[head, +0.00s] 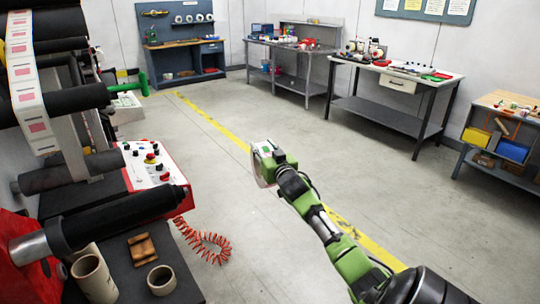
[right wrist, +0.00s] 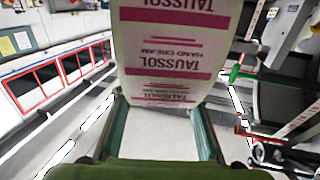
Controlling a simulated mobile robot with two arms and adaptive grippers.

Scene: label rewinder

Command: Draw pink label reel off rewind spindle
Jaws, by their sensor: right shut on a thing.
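The pink label reel, white with pink print, shows at the middle of the head view (head: 261,166). It fills the upper middle of the right wrist view (right wrist: 172,45), with "TAUSSOL HAND CREAM" on its labels. My right gripper (head: 268,158) is shut on it and holds it out over open floor, clear of the machine. Its two fingers (right wrist: 162,135) lie on either side of the reel in the wrist view. A black spindle (head: 125,215) sticks out bare at the lower left of the head view; no reel is on it. My left gripper is not in view.
The machine's rollers, label web (head: 28,95) and control panel (head: 155,172) fill the left side. Cardboard cores (head: 93,277) lie on the dark bench top below the spindle. A coiled red hose (head: 207,243) hangs beside it. Benches (head: 395,95) stand far back; the floor between is clear.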

